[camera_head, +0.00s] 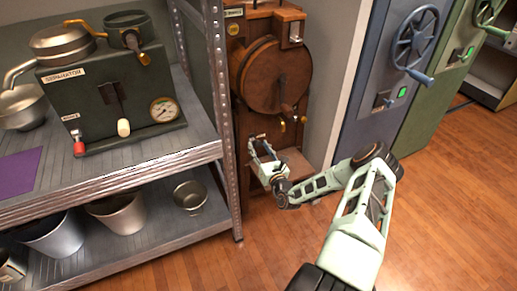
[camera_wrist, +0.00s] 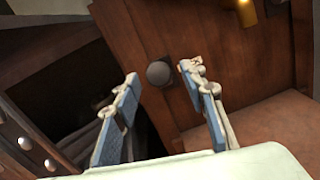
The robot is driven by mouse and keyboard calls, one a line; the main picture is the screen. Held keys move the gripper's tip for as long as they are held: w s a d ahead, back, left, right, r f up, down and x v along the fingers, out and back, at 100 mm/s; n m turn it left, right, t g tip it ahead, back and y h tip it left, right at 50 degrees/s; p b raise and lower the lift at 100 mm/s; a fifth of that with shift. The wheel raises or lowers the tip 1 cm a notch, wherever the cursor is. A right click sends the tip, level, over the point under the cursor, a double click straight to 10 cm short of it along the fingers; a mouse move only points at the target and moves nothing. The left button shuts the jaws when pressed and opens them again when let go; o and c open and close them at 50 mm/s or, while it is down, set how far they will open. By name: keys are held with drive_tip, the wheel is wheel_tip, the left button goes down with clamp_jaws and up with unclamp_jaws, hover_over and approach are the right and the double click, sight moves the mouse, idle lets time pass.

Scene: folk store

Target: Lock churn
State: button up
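The churn (camera_head: 268,75), a brown wooden cabinet with a round drum on its front, stands in the middle of the head view. A crank with a dark handle (camera_head: 287,108) is on the drum's front. A metal fitting (camera_head: 296,31) is at its upper right. My gripper (camera_head: 260,146) is low in front of the churn, fingers pointing at it. In the wrist view my gripper (camera_wrist: 160,72) is open and empty. A dark round knob (camera_wrist: 159,74) on the wooden panel (camera_wrist: 135,35) shows between the fingertips; whether they touch it cannot be told.
A metal shelf (camera_head: 190,150) stands close on the left, bearing a separator (camera_head: 110,90) with buckets (camera_head: 118,215) below. Its upright post (camera_head: 222,120) is near the churn. Blue (camera_head: 385,80) and green (camera_head: 440,85) cabinets with handwheels stand right. The wooden floor (camera_head: 440,220) is clear.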

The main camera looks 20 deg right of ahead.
drive_tip(key=shift+w, duration=0.5)
drive_tip(key=shift+c, duration=0.3)
clamp_jaws()
